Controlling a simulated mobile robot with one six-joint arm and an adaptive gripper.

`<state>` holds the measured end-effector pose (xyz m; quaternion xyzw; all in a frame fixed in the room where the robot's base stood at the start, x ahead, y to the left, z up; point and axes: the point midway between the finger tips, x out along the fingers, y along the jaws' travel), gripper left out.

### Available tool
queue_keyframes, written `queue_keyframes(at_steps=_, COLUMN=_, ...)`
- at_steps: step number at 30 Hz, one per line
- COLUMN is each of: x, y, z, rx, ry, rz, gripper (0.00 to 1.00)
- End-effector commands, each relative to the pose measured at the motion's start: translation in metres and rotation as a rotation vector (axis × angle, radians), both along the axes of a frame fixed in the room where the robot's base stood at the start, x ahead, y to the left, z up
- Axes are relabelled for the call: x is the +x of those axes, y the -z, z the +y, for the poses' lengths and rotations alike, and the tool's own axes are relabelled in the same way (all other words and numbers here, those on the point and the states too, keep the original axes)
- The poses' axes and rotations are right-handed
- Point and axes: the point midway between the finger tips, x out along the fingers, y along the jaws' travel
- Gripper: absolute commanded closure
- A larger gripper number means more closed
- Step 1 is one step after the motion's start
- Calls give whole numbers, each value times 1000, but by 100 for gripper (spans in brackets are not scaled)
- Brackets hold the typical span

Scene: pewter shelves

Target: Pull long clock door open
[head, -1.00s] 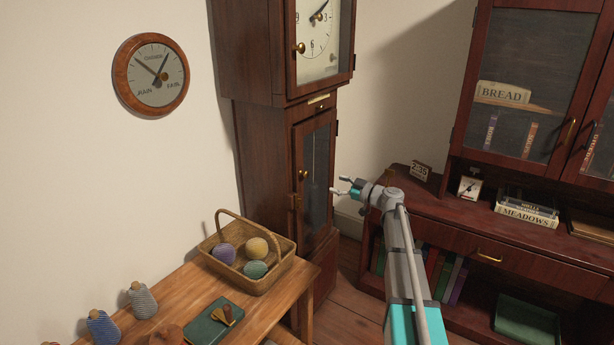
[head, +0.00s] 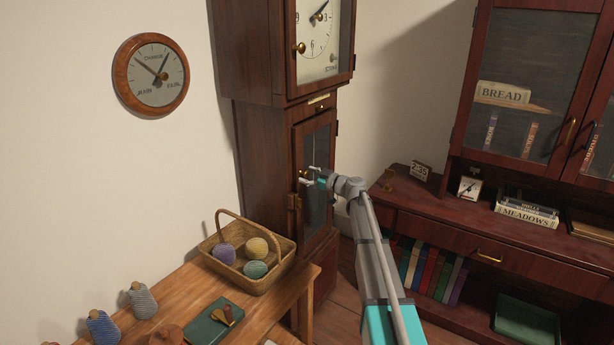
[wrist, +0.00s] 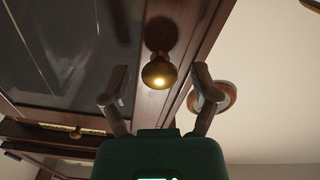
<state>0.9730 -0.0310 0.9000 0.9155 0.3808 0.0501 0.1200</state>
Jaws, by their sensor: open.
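The long clock door (head: 317,200) is the lower glazed door of the tall clock case, and it looks shut. Its brass knob (head: 303,175) is on the left edge of the door frame. In the wrist view the round knob (wrist: 159,72) shows between the two fingers, a little ahead of them. My gripper (head: 309,175) is open with one finger on each side of the knob. It also shows in the wrist view (wrist: 160,88), and I see no finger touching the knob. The lower part of the glass is partly hidden by my arm.
A wooden bench (head: 285,290) stands left of the clock with a wicker basket (head: 282,261) of yarn balls near the door. A dark red cabinet (head: 450,225) stands to the right. The upper clock door (head: 348,50) has its own knob.

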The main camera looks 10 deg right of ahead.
Motion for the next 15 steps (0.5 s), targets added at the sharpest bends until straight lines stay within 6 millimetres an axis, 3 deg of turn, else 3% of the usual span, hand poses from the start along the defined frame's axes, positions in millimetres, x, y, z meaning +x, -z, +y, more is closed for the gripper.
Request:
queue_keyframes(at_steps=11, x=2, y=0, z=2, rx=0, ry=0, rz=0, gripper=22)
queue_keyframes(at_steps=15, x=2, y=0, z=2, rx=0, ry=0, rz=0, gripper=44)
